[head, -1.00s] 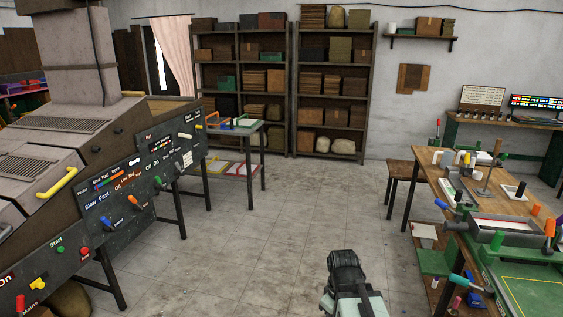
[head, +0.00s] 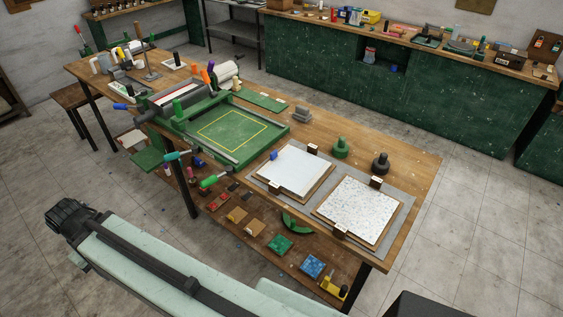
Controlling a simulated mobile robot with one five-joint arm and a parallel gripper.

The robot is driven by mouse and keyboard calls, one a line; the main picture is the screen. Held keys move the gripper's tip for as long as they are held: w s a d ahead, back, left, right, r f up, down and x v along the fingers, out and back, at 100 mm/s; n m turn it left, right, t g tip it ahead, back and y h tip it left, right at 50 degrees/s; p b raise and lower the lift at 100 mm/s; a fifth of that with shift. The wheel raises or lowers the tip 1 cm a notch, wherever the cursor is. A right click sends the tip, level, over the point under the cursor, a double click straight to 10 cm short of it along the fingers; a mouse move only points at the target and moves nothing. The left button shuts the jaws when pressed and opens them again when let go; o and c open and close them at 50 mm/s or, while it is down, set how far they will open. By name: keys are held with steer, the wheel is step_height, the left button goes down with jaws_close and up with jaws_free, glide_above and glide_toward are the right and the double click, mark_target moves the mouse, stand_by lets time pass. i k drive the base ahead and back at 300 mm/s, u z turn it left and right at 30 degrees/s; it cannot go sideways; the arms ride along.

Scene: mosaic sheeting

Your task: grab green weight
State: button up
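The green weight (head: 340,148) stands upright on the wooden workbench (head: 415,165), behind the two boards. It is a squat dark green piece with a knob on top. A similar black weight (head: 380,163) stands just right of it and a little nearer. My mint-green arm crosses the lower left, well apart from the weight, with a dark ribbed part at its far end. I make out no gripper fingers in this view.
Two clipped boards, one white (head: 294,170) and one speckled (head: 358,210), lie on a grey mat in front of the weights. A green press (head: 240,150) stands left. A lower shelf holds tiles. Floor right of the bench is clear.

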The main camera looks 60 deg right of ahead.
mark_target(340, 150)
steer(key=u, duration=0.75)
steer(key=k, duration=0.65)
steer(key=z, duration=0.15)
